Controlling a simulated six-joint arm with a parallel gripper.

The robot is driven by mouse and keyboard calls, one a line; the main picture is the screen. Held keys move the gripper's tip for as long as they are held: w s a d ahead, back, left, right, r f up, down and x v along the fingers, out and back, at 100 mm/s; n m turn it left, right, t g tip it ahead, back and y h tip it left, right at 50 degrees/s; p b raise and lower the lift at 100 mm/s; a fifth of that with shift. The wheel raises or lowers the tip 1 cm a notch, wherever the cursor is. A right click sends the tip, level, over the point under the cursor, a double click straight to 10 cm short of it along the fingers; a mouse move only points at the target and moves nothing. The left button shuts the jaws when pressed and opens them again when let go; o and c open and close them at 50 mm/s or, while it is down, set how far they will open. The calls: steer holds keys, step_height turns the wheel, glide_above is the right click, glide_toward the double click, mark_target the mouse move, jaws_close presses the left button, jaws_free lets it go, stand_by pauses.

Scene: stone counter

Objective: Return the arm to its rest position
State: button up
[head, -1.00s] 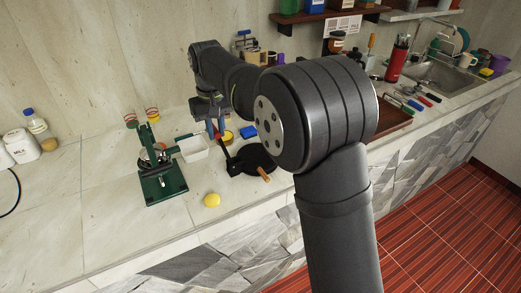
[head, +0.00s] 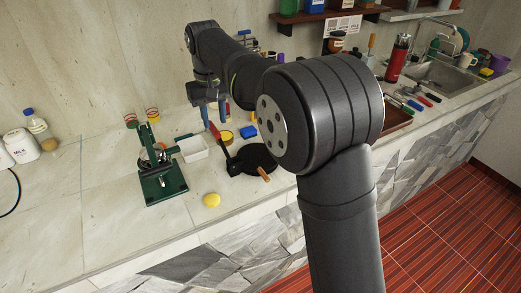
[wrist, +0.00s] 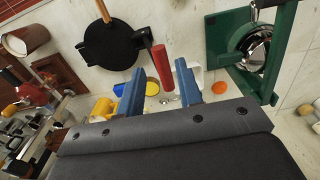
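My gripper (head: 215,116) is raised above the back of the counter, left of centre in the head view. Its two blue fingers are apart in the wrist view (wrist: 160,78), with nothing clamped between them. A red handle (head: 215,131) rises from the black round press (head: 253,159) just below the fingers. In the wrist view the red handle (wrist: 162,66) shows beyond and between the fingertips, apart from them as far as I can tell. My arm's large joint hides part of the counter.
A yellow ball (head: 212,200) lies near the front edge. A blue block (head: 248,132) is behind the black press.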

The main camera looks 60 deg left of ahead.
mark_target(216, 131)
steer(key=shift+r, duration=0.35)
step_height(216, 131, down, 5)
steer(key=shift+w, duration=0.3)
steer(key=shift+r, duration=0.15)
stand_by(0.6)
